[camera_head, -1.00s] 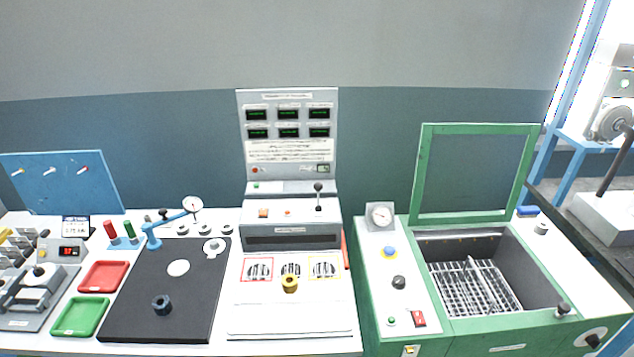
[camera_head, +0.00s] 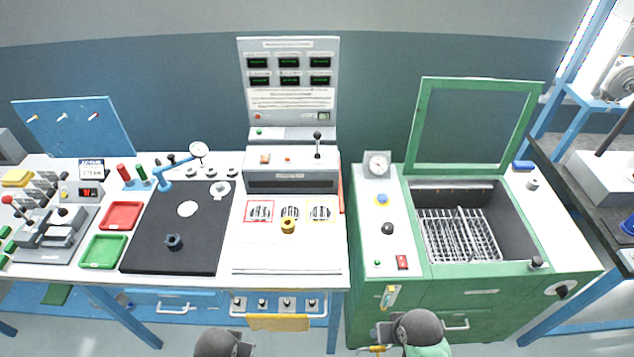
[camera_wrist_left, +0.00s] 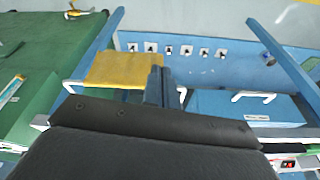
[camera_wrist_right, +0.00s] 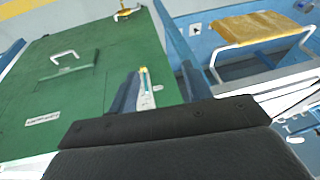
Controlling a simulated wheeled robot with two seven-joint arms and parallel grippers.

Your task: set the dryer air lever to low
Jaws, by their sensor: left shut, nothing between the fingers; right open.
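The dryer is the green cabinet (camera_head: 470,281) with its lid raised. On its front is a narrow pale plate with a yellow-and-teal slider or lever (camera_head: 388,296), also in the right wrist view (camera_wrist_right: 147,86). A small yellow valve-like handle (camera_wrist_right: 126,12) sits lower on the front. I cannot tell for certain which is the air lever, and no setting label is legible. My right gripper (camera_wrist_right: 158,82) is open and empty, its fingers either side of the plate in its view; contact cannot be told. My left gripper (camera_wrist_left: 158,88) is shut and empty before the bench front.
The dryer front also has a drawer handle (camera_head: 456,326). Open floor shows in front of the bench.

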